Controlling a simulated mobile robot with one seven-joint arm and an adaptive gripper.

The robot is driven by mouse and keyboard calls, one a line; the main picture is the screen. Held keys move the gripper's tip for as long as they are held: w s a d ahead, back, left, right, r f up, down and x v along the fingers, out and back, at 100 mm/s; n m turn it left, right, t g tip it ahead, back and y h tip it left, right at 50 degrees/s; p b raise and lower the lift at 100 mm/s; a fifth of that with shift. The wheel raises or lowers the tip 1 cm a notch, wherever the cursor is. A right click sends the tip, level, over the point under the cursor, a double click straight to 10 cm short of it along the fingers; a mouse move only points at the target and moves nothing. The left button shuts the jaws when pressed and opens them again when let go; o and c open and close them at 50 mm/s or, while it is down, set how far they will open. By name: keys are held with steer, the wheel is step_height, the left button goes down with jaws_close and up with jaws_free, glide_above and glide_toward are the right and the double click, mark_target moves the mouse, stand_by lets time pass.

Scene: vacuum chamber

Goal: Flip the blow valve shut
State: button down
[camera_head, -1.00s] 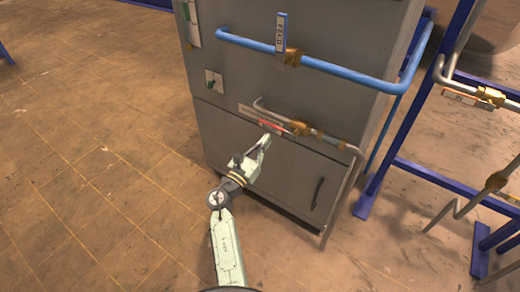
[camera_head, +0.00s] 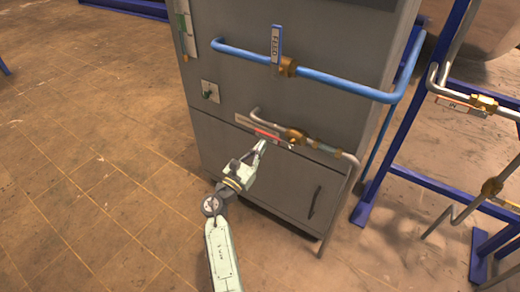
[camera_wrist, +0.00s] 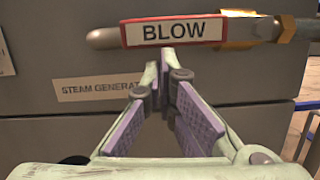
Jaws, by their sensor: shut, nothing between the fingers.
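The blow valve's red-edged handle (camera_head: 268,135) lies roughly along the grey pipe, left of its brass valve body (camera_head: 295,137). In the wrist view the handle (camera_wrist: 172,31), a white plate marked BLOW, runs level across the top, with the brass body (camera_wrist: 240,28) at its right end. My gripper (camera_head: 262,145) is in front of the cabinet, close below the handle. In the wrist view my gripper (camera_wrist: 165,62) is shut and empty, its tips just under the handle's lower edge in the picture. I cannot tell whether they touch it.
The grey cabinet (camera_head: 225,140) stands behind the pipe, with a STEAM GENERATOR label (camera_wrist: 92,89). A blue pipe (camera_head: 335,71) with an upright blue handle (camera_head: 276,45) crosses above. A blue frame (camera_head: 425,178) with more pipes stands at right. The floor at left is clear.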

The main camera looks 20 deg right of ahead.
steer(key=shift+a+r+m, duration=0.1)
steer(key=shift+r+m, duration=0.15)
steer(key=shift+m, duration=0.15)
steer(key=shift+w+a+r+m+g+h+b, duration=0.15)
steer(key=shift+r+m+g, duration=0.1)
steer(key=shift+r+m, duration=0.25)
steer(key=shift+w+r+m+g+h+b, duration=0.15)
steer(key=shift+r+m+g, duration=0.15)
steer(key=shift+m, duration=0.3)
step_height(320, 180, up, 2)
steer(key=m+g, duration=0.1)
steer(key=m, duration=0.2)
steer(key=shift+r, duration=0.15)
step_height(320, 180, up, 7)
steer(key=m+g, duration=0.3)
steer(key=m, duration=0.7)
glide_above(260, 134)
steer(key=s, duration=0.3)
steer(key=shift+s+d+r+m+y, duration=0.25)
steer(key=shift+s+d+r+m, duration=0.3)
steer(key=shift+m, duration=0.5)
steer(key=shift+s+d+r+m+y, duration=0.3)
steer(key=shift+s+d+m, duration=0.4)
steer(key=shift+m, duration=0.35)
